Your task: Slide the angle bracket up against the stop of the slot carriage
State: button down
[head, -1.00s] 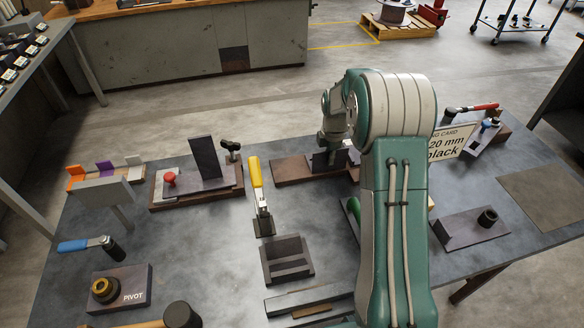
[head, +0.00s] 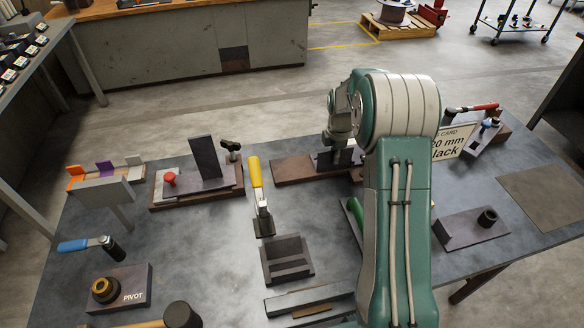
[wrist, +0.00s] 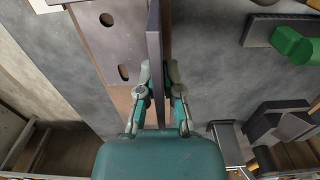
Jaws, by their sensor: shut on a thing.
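The angle bracket (wrist: 153,50) is a dark grey piece with an upright plate, seen edge-on in the wrist view. A flat grey leg (wrist: 118,48) with a round hole and an oblong slot lies to its left. My gripper (wrist: 157,92) is shut on the upright plate, one finger on each side. In the head view the bracket (head: 328,160) stands on the brown base of the slot carriage (head: 292,169), towards its right end. My arm hides the right end of that base, and I cannot make out the stop or any gap to it.
A yellow-handled toggle clamp (head: 257,185) stands left of the carriage. A fixture with a red knob (head: 169,178) and a tall dark plate is farther left. A green part (wrist: 290,42) lies right of my gripper. Bare tabletop shows around the clamp.

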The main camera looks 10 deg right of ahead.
jog(key=c, duration=0.7)
grip_release()
